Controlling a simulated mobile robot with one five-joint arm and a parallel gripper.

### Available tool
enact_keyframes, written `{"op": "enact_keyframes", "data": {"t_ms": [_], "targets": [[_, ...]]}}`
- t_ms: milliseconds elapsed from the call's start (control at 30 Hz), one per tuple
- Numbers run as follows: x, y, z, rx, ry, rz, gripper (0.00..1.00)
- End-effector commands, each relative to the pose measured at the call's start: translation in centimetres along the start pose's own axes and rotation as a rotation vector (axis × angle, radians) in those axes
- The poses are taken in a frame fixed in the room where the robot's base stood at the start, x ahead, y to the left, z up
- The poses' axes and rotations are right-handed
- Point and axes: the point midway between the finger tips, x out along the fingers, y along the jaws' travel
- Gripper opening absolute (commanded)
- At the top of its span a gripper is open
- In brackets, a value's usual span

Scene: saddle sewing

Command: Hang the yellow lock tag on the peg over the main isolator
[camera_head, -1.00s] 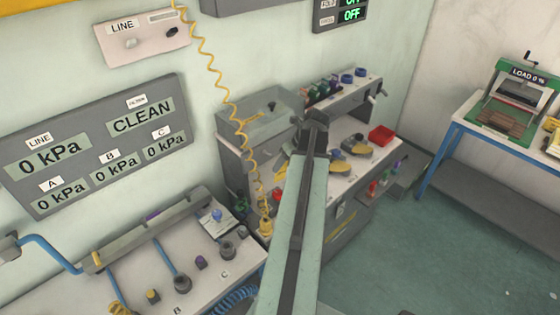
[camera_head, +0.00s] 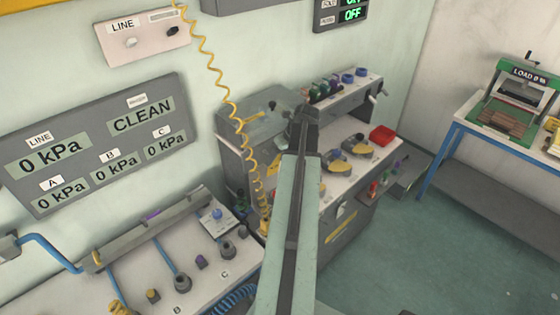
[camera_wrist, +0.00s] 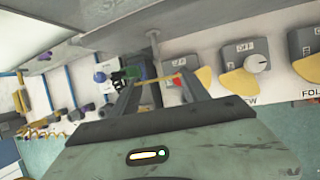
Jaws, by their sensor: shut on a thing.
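My gripper (camera_wrist: 158,84) is shut on a thin yellow strip (camera_wrist: 166,78), which I take for the yellow lock tag seen edge-on. A small red patch shows by its right end. In the head view my gripper (camera_head: 306,113) is dark and end-on in front of the machine bench, and the tag is hidden there. A grey upright post (camera_wrist: 153,45) stands just beyond the fingers in the wrist view; it may be the peg. I cannot tell whether tag and post touch. I cannot tell which control is the main isolator.
Grey switches (camera_wrist: 245,52) with yellow plates line the panel right of my gripper. A coiled yellow hose (camera_head: 236,120) hangs left of the arm. A red tray (camera_head: 382,135) sits on the bench.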

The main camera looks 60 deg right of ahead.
Motion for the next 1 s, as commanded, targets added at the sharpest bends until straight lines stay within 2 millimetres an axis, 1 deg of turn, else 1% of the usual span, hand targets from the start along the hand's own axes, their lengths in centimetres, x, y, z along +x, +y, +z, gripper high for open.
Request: {"op": "enact_keyframes", "data": {"t_ms": [100, 533, 800, 1000], "targets": [[0.4, -0.1, 0.8, 0.0, 0.0, 0.0, 0.25], [1.9, -0.1, 3.3, 0.0, 0.001, 0.001, 0.25], [2.9, -0.2, 4.0, -0.001, 0.001, 0.001, 0.25], [2.9, -0.1, 4.1, -0.001, 0.001, 0.001, 0.25]]}}
